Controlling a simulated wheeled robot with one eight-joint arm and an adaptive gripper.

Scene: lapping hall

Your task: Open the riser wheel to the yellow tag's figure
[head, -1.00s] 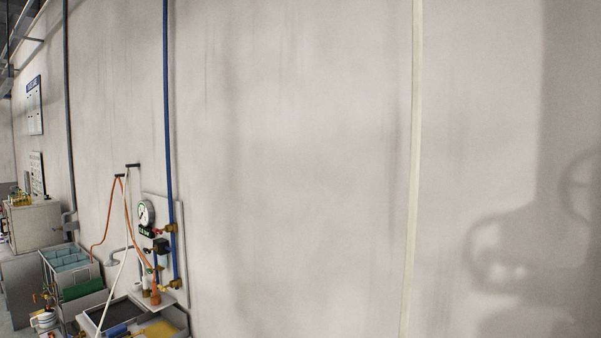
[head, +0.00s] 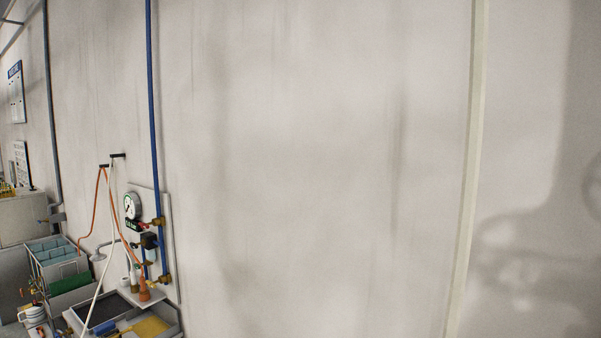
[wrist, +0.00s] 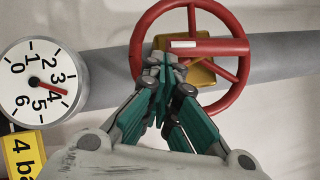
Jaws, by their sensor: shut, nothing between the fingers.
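The red riser wheel (wrist: 240,72) is in the wrist view, on a brass-coloured valve body (wrist: 203,77) and a grey pipe (wrist: 268,62). A white strip marks one part of the wheel. My gripper (wrist: 167,75) is shut and empty, its tips in front of the wheel's left part; I cannot tell whether they touch it. They hide part of the rim. Left of it is a white round gauge (wrist: 25,85); its red needle points between 3 and 4, nearer 4. The yellow tag (wrist: 20,158) below reads "4 ba", cut off by the frame edge.
In the head view a wall station with another gauge (head: 132,205) and a blue pipe (head: 153,110) stands at left, above a tray (head: 150,325). A bin unit (head: 55,262) is further left. The wall to the right is bare, with a pale vertical strip (head: 472,150) and shadows.

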